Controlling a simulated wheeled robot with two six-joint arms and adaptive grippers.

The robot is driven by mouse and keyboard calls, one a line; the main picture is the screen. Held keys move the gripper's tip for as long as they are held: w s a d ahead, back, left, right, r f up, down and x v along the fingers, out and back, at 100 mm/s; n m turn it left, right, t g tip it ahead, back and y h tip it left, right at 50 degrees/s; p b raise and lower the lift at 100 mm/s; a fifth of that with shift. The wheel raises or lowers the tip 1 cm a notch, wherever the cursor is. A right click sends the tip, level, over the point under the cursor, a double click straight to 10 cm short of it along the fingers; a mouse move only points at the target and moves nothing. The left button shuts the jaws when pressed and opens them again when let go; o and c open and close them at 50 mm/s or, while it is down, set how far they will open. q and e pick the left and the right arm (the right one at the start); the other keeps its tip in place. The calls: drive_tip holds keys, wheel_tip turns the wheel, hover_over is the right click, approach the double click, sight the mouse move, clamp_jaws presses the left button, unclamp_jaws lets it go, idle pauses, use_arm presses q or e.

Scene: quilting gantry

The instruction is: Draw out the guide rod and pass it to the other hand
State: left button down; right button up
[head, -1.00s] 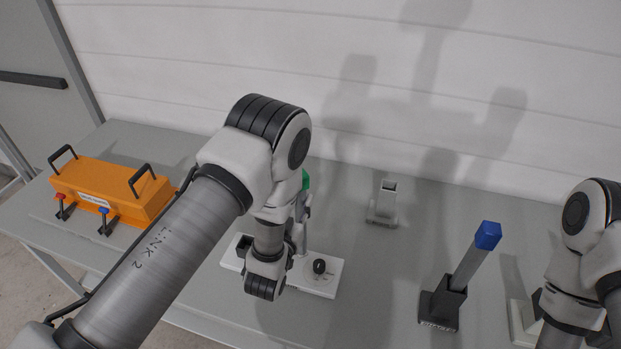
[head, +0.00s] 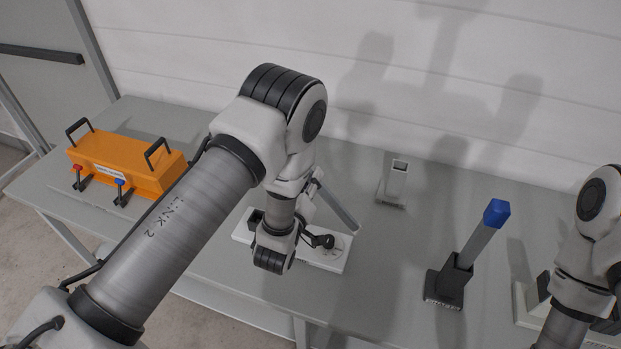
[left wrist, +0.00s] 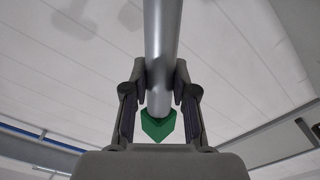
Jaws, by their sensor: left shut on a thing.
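The guide rod is a plain grey bar (head: 338,208) with a green cap (left wrist: 160,126). My left gripper (left wrist: 160,78) is shut on the rod close to the cap; the bar runs away past the fingertips. In the head view the rod slants down to the right above the white base plate (head: 333,262). Its cap and most of the left gripper are hidden behind my left wrist there. I cannot tell whether the rod's lower end touches the plate. My right arm shows at the right edge; its gripper is out of view.
A blue-capped grey rod (head: 478,240) leans in a black holder (head: 443,287). A light grey upright socket (head: 397,180) stands near the wall. An orange box (head: 125,163) with black handles and two levers sits at the left. The grey table (head: 385,290) is clear between the plate and black holder.

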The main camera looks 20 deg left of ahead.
use_arm(q)
drive_tip(key=shift+w+n, duration=0.1)
drive_tip(key=shift+n, duration=1)
drive_tip(key=shift+w+a+f+n, duration=0.1)
drive_tip(key=shift+w+f+n, duration=0.1)
drive_tip(key=shift+n, duration=0.35)
drive_tip(key=shift+w+a+f+n, duration=0.1)
drive_tip(key=shift+w+n, duration=0.05)
drive_tip(key=shift+n, duration=0.4)
drive_tip(key=shift+s+d+r, duration=0.1)
drive_tip(key=shift+s+r, duration=0.05)
drive_tip(key=shift+s, duration=0.05)
drive_tip(key=shift+n, duration=0.7)
drive_tip(key=n, duration=0.4)
drive_tip(key=shift+w, duration=0.1)
use_arm(e)
drive_tip(key=shift+w, duration=0.3)
drive_tip(key=shift+f, duration=0.2)
